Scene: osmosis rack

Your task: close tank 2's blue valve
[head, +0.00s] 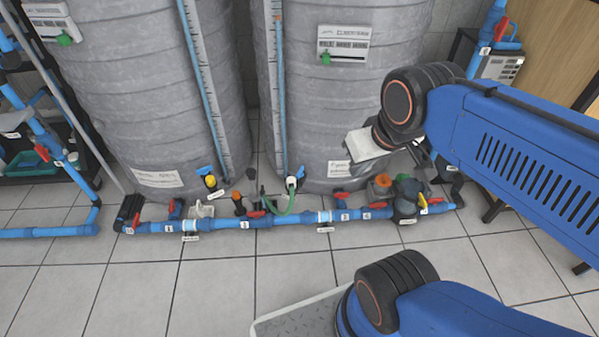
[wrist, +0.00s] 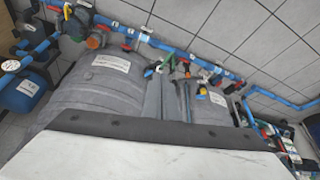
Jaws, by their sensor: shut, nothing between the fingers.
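Two large grey tanks stand at the back in the head view, a left tank (head: 150,90) and a right tank (head: 340,105). Their labels are too small to read, so I cannot tell which is tank 2. A small blue valve handle (head: 204,171) sits above a yellow fitting at the left tank's foot. Another blue handle (head: 301,172) sits on a white fitting with a green hose at the right tank's foot. My gripper (head: 372,146) is shut and empty, in front of the right tank's lower right side, apart from both handles. My gripper's housing fills the bottom of the wrist view.
A blue pipe (head: 280,219) with several red-handled valves runs along the floor before the tanks. A pump with an orange cap (head: 382,181) stands right of it. A blue vessel (wrist: 24,92) shows in the wrist view.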

